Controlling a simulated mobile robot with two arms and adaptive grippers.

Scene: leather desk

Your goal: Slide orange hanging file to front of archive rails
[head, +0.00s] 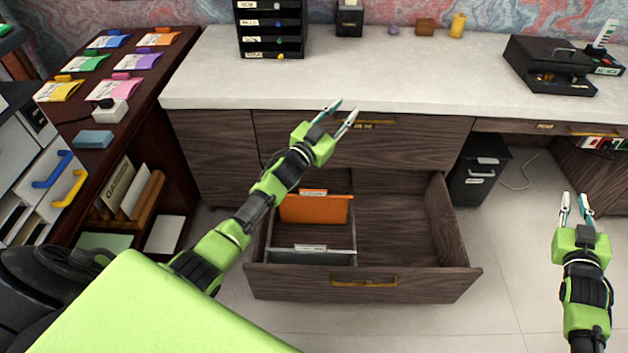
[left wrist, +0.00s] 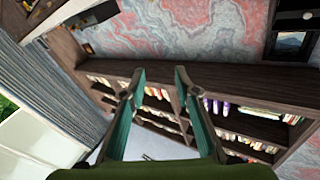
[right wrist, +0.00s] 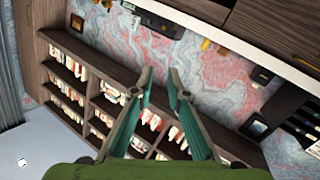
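The orange hanging file (head: 314,209) hangs in the left part of the open drawer (head: 362,283), toward the back, with a pale label tab on its top edge. A grey file (head: 310,256) with a white tab hangs at the drawer's front left. The rails are hard to make out at this size. My left gripper (head: 340,113) is open and empty, above and behind the drawer in the head view; its fingers also show in the left wrist view (left wrist: 160,80). My right gripper (head: 577,208) is open and empty, right of the drawer; it also shows in the right wrist view (right wrist: 158,80).
The right half of the drawer (head: 395,215) is empty. The pale countertop (head: 400,75) lies behind it, with a black tray stack (head: 271,28) and a black punch (head: 549,66). A dark side desk (head: 130,95) with coloured cards stands left. A black bin (head: 478,170) stands behind right.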

